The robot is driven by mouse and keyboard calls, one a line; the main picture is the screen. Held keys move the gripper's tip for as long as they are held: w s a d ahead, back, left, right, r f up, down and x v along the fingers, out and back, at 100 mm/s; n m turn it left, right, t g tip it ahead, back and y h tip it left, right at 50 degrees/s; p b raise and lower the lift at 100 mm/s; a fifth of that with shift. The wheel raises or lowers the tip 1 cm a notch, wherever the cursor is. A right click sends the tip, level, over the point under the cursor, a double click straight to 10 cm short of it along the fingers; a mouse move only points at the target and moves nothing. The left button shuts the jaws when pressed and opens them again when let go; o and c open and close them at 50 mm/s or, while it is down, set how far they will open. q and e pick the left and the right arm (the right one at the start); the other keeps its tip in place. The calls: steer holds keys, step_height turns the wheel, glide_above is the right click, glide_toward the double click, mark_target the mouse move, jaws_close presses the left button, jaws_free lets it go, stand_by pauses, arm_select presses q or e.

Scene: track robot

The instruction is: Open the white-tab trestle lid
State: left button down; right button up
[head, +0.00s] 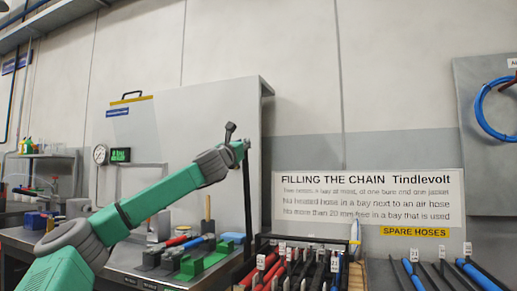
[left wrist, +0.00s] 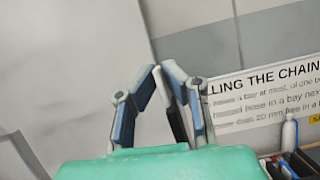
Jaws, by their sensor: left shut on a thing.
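My left gripper (head: 236,150) is at the end of the green arm, raised in front of the grey panel. In the left wrist view its blue-padded fingers (left wrist: 160,95) are closed on a thin dark bar (left wrist: 173,104). In the head view the dark bar (head: 247,195) hangs nearly upright from the fingertips down to the left end of the hose trestle (head: 262,240). It looks like the trestle lid, standing up; I cannot make out a white tab on it. My right gripper is not in view.
A sign (head: 368,205) is behind. Spare hoses (head: 440,273) lie at right. A bench with green blocks (head: 205,258) is at left.

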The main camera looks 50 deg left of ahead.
arm_select(q)
steer(key=shift+s+a+f+n, duration=0.25)
steer(key=shift+a+f+n, duration=0.15)
steer(key=shift+a+f, duration=0.25)
steer(key=shift+r, duration=0.1)
steer(key=c, duration=1.7)
jaws_free()
steer(key=shift+a, duration=0.1)
steer(key=shift+s+r, duration=0.1)
steer(key=shift+r, duration=0.1)
steer(key=shift+s, duration=0.15)
steer(key=v, duration=1.1)
steer(key=shift+s+d+f, duration=0.2)
steer(key=shift+d+f, duration=0.05)
steer(key=shift+d, duration=0.1)
